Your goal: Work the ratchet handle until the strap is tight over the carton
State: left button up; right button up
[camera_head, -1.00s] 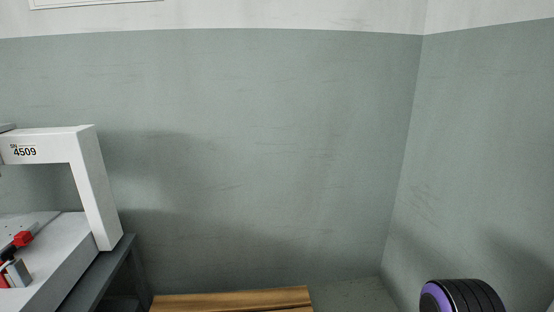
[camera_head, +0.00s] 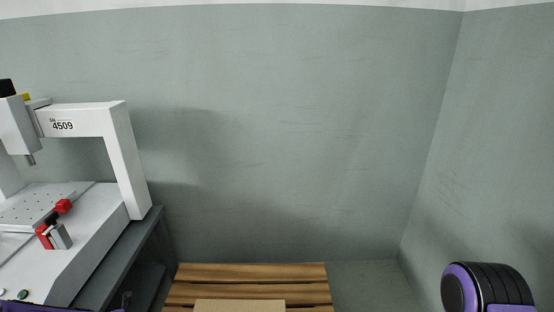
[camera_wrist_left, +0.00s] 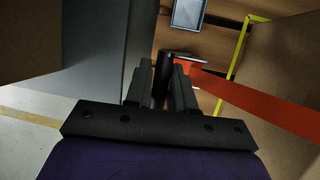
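In the left wrist view an orange strap (camera_wrist_left: 262,105) runs from a red piece (camera_wrist_left: 190,66) down to the right, in front of a brown carton (camera_wrist_left: 285,62). A dark upright bar (camera_wrist_left: 164,78), which looks like the ratchet handle, stands between the two dark fingers of my left gripper (camera_wrist_left: 162,85). The fingers lie on either side of it; whether they press on it is too dark to tell. In the head view only the top of a carton (camera_head: 240,305) shows at the bottom edge, and no strap is visible. My right gripper is not in view.
Wooden slats of a pallet (camera_head: 250,272) lie at the bottom of the head view. A white gantry machine (camera_head: 128,160) with a red clamp (camera_head: 63,206) stands on a dark bench (camera_head: 120,258) at the left. A grey plate (camera_wrist_left: 188,14) shows at the top of the wrist view.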

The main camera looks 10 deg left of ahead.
pick_arm(q)
jog(key=shift+a+f, duration=0.1)
jog(key=shift+a, duration=0.1)
jog(key=a, duration=0.1)
jog(key=a+f, duration=0.1)
jog(key=shift+s+a+f+y+b, duration=0.15)
jog(key=shift+a+f+y+b, duration=0.05)
jog(key=shift+a+y+b, duration=0.2)
jog(key=shift+s+a+f+y+b, duration=0.15)
jog(key=shift+a+f+y+b, duration=0.25)
jog(key=shift+a+f+b, duration=0.7)
jog(key=shift+a, duration=0.1)
